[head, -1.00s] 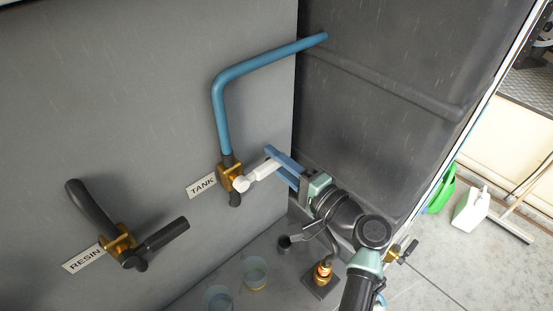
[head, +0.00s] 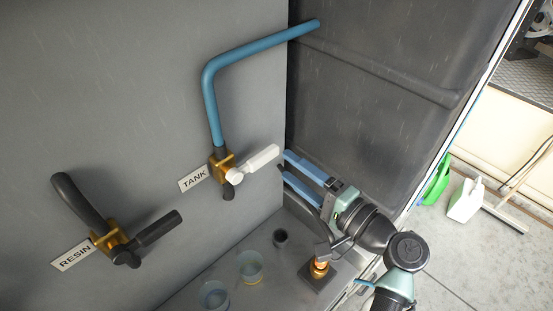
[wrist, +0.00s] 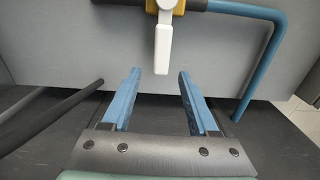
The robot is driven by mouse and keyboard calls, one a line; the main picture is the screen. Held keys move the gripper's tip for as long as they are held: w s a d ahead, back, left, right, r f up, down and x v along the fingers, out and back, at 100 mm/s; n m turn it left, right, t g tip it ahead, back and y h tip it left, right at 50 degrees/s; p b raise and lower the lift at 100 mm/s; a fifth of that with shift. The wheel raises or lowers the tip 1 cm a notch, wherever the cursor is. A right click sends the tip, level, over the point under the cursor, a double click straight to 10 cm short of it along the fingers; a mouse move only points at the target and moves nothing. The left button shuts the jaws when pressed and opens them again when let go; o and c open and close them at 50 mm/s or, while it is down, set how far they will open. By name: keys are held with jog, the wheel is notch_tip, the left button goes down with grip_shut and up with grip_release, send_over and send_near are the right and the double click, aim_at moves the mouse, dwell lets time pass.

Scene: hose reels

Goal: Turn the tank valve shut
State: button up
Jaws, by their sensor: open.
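The tank valve is a brass body (head: 222,165) under the blue pipe, beside the TANK label (head: 193,179). Its white handle (head: 258,162) points right and slightly up in the head view, crosswise to the pipe. In the wrist view the white handle (wrist: 163,48) points down toward me, also crosswise to the pipe. My gripper (head: 284,162) is open and empty, just off the handle's free end. In the wrist view the blue fingertips (wrist: 160,73) stand apart, with the handle's tip centred between them in the picture. No finger touches the handle.
The blue pipe (head: 211,105) rises and bends right to the dark tank wall (head: 385,90). The RESIN valve (head: 118,246) with a black handle is at lower left.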

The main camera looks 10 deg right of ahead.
jog(key=v, duration=0.6)
jog(key=shift+s+b, duration=0.15)
jog(key=shift+b, duration=0.3)
jog(key=shift+d, duration=0.1)
